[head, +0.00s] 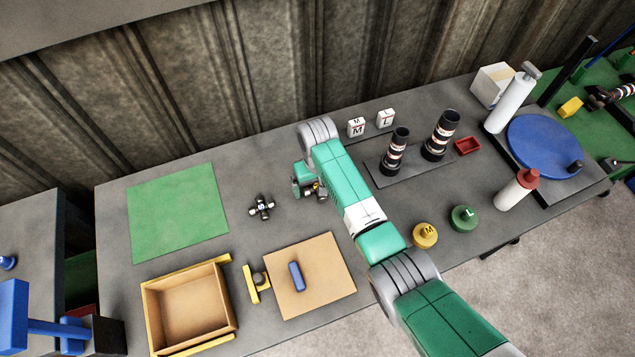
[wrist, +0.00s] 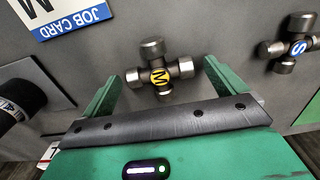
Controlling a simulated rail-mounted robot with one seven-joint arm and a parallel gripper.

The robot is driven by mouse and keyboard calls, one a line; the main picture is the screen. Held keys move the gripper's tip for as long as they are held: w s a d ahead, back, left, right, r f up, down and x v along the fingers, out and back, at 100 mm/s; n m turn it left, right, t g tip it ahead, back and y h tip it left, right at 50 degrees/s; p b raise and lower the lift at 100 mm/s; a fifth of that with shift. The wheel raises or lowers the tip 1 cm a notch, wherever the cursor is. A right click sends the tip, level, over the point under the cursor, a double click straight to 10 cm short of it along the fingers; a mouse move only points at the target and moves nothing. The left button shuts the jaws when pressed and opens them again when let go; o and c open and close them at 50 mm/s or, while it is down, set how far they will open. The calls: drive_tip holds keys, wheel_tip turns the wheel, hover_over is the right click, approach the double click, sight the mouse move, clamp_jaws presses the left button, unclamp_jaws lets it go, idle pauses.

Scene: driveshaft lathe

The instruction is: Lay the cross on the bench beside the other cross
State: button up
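A dark metal cross with a yellow M disc (wrist: 159,76) shows between the green fingers of my gripper (wrist: 160,82) in the wrist view. There is a gap between the cross and each finger, so my gripper is open around it. In the head view this cross (head: 319,191) is partly hidden by my gripper (head: 311,188). It appears to be on the grey bench (head: 240,250); any small height above it is hard to tell. The other cross, with a blue S disc (wrist: 297,48), lies on the bench to the left in the head view (head: 262,206).
A green mat (head: 178,213) and an open wooden box (head: 188,305) are at the left. A brown board (head: 325,265) with a blue piece is at the front. Job cards (head: 356,128) and dark striped shafts (head: 396,150) stand to the right. Bare bench surrounds the S cross.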

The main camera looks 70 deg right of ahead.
drive_tip(key=shift+r, duration=0.1)
wheel_tip(320, 180, up, 12)
drive_tip(key=p, duration=0.2)
idle(0.5)
